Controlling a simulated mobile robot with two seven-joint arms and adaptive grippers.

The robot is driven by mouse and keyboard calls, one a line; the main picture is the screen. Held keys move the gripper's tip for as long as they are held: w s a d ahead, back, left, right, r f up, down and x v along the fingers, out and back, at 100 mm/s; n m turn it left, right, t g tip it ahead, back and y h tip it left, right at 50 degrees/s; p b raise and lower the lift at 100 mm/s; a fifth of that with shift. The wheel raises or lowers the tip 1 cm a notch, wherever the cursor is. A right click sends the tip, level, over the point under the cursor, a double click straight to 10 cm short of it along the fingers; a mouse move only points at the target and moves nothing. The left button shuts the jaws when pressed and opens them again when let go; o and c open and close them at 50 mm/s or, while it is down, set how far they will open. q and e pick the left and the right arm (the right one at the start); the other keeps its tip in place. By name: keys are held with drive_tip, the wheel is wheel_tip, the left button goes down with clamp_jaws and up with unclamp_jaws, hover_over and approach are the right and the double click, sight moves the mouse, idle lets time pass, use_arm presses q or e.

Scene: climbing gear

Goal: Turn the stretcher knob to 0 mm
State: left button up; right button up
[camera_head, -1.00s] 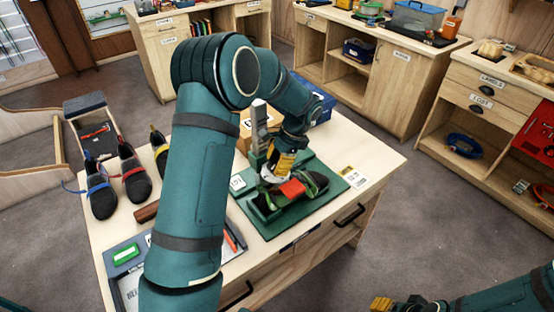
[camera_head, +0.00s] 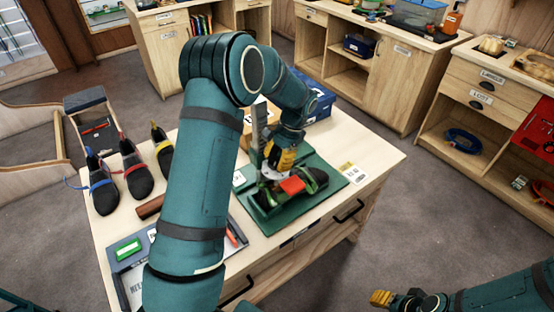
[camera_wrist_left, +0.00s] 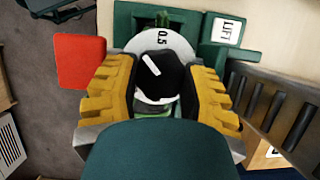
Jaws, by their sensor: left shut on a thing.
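In the left wrist view, a black stretcher knob (camera_wrist_left: 155,75) with a white pointer line sits on a round white dial (camera_wrist_left: 170,43). One mark on the dial reads about 0.5; the pointer slants toward the upper left. My left gripper (camera_wrist_left: 157,88) is shut on the knob, with a yellow finger on each side. In the head view my left gripper (camera_head: 278,170) is over the green stretcher base (camera_head: 262,215), beside a dark shoe (camera_head: 314,181) and a red block (camera_head: 292,185). My right gripper (camera_head: 382,299) is at the bottom right, away from the table; its opening is unclear.
Several dark climbing shoes (camera_head: 135,170) stand at the table's left. A tray with a green block (camera_head: 127,249) lies at the front left. A blue box (camera_head: 318,98) is behind the stretcher. A toothed upright (camera_wrist_left: 275,115) and a LIFT label (camera_wrist_left: 227,31) are beside the knob.

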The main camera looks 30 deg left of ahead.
use_arm(q)
drive_tip(key=o, duration=1.3)
drive_tip(key=shift+c, duration=0.2)
drive_tip(key=shift+r, duration=0.15)
drive_tip(key=shift+w+r, duration=0.2)
drive_tip(key=shift+r, duration=0.1)
drive_tip(key=v, duration=0.7)
drive_tip(key=shift+d, duration=0.2)
drive_tip(key=shift+s, duration=0.1)
